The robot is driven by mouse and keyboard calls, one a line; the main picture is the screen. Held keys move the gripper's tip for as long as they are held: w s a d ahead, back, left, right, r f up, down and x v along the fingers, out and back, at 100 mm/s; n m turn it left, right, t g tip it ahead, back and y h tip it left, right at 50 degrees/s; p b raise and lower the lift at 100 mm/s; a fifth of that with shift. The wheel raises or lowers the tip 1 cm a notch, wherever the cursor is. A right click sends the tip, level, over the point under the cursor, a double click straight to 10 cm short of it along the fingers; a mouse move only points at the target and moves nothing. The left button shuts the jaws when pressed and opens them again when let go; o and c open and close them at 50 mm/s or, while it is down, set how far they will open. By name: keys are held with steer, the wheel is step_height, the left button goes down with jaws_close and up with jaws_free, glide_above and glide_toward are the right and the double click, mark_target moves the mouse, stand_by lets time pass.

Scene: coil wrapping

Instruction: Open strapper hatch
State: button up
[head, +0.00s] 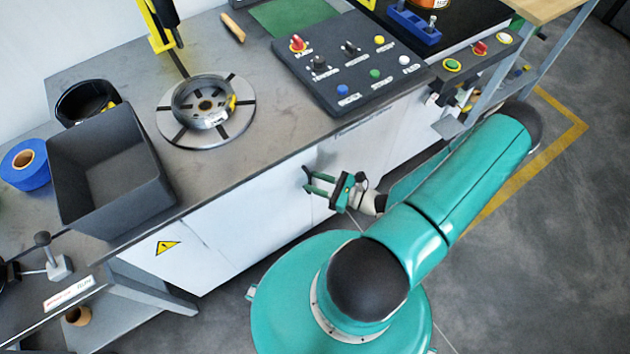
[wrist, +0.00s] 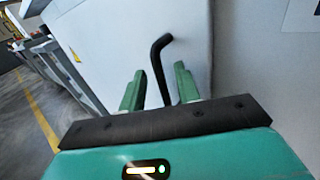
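The strapper hatch (wrist: 110,50) is a white panel on the front of the workbench cabinet, and it looks closed. Its handle (wrist: 158,65) is a black bent bar that stands out from the panel. In the wrist view the handle lies between the two green fingers of my gripper (wrist: 158,88), with gaps on both sides. My gripper (head: 318,184) is open at the cabinet front in the head view, with the dark handle (head: 306,172) at its fingertips. I cannot tell whether either finger touches the handle.
A grey bin (head: 110,170), a round coil fixture (head: 205,105) and a control panel (head: 350,60) with several buttons and knobs stand on the bench top. A yellow warning sign (head: 167,246) is on the cabinet front. The floor (head: 540,250) at right is clear.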

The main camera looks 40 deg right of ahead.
steer(key=shift+w+a, duration=0.2)
steer(key=shift+w, duration=0.15)
jaws_close()
steer(key=shift+s, duration=0.25)
